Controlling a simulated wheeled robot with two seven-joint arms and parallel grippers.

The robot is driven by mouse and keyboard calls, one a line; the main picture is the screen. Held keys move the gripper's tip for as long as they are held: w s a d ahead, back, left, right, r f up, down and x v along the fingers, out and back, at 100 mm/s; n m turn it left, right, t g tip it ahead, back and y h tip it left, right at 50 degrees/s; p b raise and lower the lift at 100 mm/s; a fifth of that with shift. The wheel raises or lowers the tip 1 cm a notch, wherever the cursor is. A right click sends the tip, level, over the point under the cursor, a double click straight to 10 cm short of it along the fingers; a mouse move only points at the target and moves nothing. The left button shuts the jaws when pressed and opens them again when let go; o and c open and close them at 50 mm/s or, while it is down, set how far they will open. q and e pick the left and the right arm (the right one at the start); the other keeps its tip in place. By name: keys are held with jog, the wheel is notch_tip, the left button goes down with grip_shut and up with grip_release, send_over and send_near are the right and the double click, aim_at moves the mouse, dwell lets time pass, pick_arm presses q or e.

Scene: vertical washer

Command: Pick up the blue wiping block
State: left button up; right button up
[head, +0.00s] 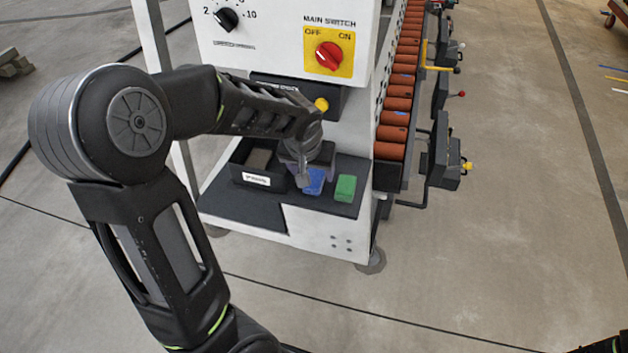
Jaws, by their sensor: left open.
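The blue wiping block (314,182) lies on the dark shelf (250,211) at the front of the white machine. My left gripper (304,178) is directly at the blue block, coming in from above and covering its left part. The gripper is open. Whether its fingers touch the block or stand around it cannot be told from this view. My right gripper is not in view; only a bit of my right arm shows at the bottom right corner.
A green block (345,188) sits just right of the blue one. A black labelled bin (257,179) stands to the left. The machine's control panel with a red main switch (328,56) rises above the shelf. An orange roller conveyor (398,105) runs back on the right.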

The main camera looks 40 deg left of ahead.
aim_at(315, 177)
pick_arm(q)
jog(key=x, duration=0.4)
jog(key=shift+r, duration=0.1)
dwell(0.4)
jog(key=c, duration=1.4)
jog(key=shift+r, duration=0.1)
jog(key=shift+c, duration=0.2)
jog(key=shift+d+r, duration=0.1)
jog(key=shift+r, duration=0.1)
jog(key=r, duration=0.6)
jog(key=shift+s+d+r, duration=0.1)
jog(key=shift+d+r, duration=0.15)
jog(key=shift+r, duration=0.05)
jog(key=s+d+b, duration=0.2)
jog(key=s+d, duration=0.2)
jog(key=d, duration=0.4)
jog(key=s+d+b, duration=0.1)
jog(key=s+d, duration=0.3)
jog(key=d, duration=0.5)
jog(key=shift+s+b, duration=0.2)
jog(key=shift+b, duration=0.15)
